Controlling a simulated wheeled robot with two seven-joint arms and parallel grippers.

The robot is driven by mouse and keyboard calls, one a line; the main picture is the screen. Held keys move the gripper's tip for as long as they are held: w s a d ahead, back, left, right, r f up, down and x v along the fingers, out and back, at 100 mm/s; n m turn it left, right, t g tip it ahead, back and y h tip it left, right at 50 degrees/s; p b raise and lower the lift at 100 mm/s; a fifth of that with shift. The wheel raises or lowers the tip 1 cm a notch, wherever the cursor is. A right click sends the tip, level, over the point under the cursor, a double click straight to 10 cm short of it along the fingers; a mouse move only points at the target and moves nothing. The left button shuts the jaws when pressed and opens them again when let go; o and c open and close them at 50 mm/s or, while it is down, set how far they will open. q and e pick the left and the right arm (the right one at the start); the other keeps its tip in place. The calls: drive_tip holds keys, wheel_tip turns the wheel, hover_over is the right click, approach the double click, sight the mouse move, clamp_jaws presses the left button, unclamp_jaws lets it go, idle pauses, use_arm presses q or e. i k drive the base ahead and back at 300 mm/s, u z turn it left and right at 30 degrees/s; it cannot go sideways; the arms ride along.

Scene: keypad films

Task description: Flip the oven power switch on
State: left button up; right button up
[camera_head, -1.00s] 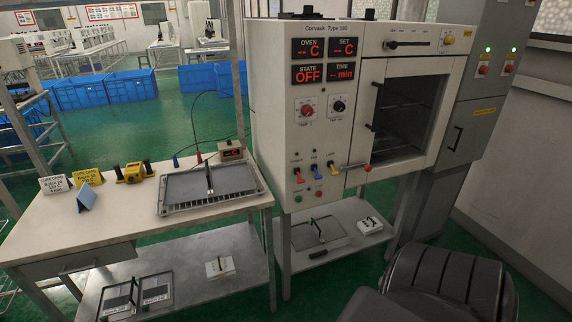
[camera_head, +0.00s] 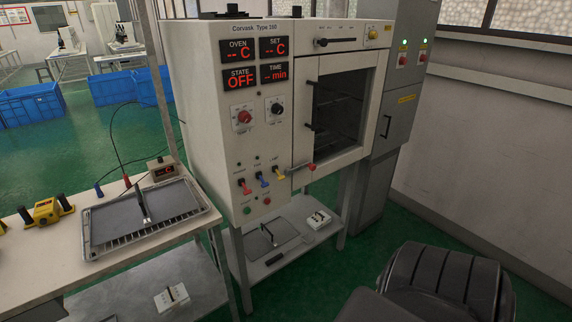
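The oven (camera_head: 220,120) stands in the middle, a cream cabinet labelled Corvask Type 160. Its displays (camera_head: 258,61) read "-- C", "-- C", "OFF" and "-- min". Low on its front panel is a row of toggle switches: a red-tipped one (camera_head: 243,187), a blue-tipped one (camera_head: 262,180) and a yellow-tipped one (camera_head: 279,174). Their small labels are too blurred to read. Below them are a green button (camera_head: 248,210) and a red button (camera_head: 267,201). Neither of my grippers is in view.
A black rounded shape fills the lower right. Green floor shows between.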

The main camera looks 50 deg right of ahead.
sight(247, 192)
drive_tip(key=z, duration=0.75)
drive_tip(key=i, duration=1.1)
drive_tip(key=z, duration=2.15)
